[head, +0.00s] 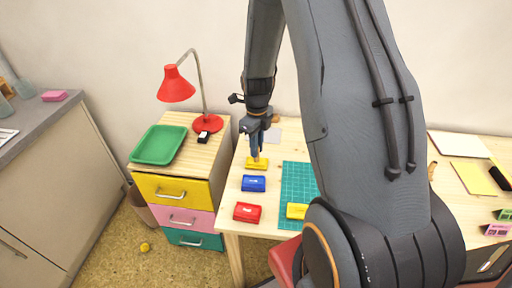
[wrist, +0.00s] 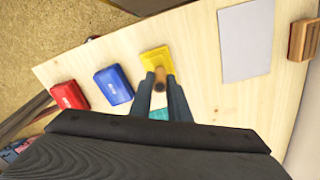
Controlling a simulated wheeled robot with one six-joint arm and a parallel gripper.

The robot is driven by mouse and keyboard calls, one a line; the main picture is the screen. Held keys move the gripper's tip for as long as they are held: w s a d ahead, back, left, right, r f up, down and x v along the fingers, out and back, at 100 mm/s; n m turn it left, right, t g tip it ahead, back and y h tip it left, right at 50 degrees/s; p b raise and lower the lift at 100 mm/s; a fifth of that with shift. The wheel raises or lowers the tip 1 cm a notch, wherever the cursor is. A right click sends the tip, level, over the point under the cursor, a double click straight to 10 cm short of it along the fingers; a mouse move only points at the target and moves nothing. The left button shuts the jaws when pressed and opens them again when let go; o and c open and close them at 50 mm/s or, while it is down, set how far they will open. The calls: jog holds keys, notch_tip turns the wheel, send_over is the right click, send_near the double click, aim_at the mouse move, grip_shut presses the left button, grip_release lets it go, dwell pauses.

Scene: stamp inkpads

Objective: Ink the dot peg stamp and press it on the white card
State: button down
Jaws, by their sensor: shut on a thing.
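My gripper (wrist: 160,88) is shut on the dot peg stamp (wrist: 159,77), a slim wooden peg pointing down. It is at the yellow inkpad (wrist: 155,58); I cannot tell whether the peg's lower end touches the pad. In the head view my gripper (head: 256,154) reaches down at this yellow inkpad (head: 262,167). A blue inkpad (head: 254,183) and a red inkpad (head: 247,212) lie in a row towards the front. The white card (wrist: 245,40) lies flat beyond and right of the yellow pad in the wrist view, looking blank; my arm partly covers it in the head view.
A wooden block (wrist: 304,40) stands beside the card. A green cutting mat (head: 294,180) carries another yellow item (head: 297,211). A drawer unit (head: 177,190) with a green tray (head: 159,144) and a red lamp (head: 176,85) stands left of the table.

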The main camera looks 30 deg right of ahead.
jog(key=shift+r, duration=0.1)
dwell(0.4)
jog(key=shift+r+p, duration=0.35)
jog(key=shift+p, duration=0.05)
jog(key=shift+r, duration=0.1)
jog(key=shift+r+p, duration=1.9)
jog(key=shift+r, duration=0.9)
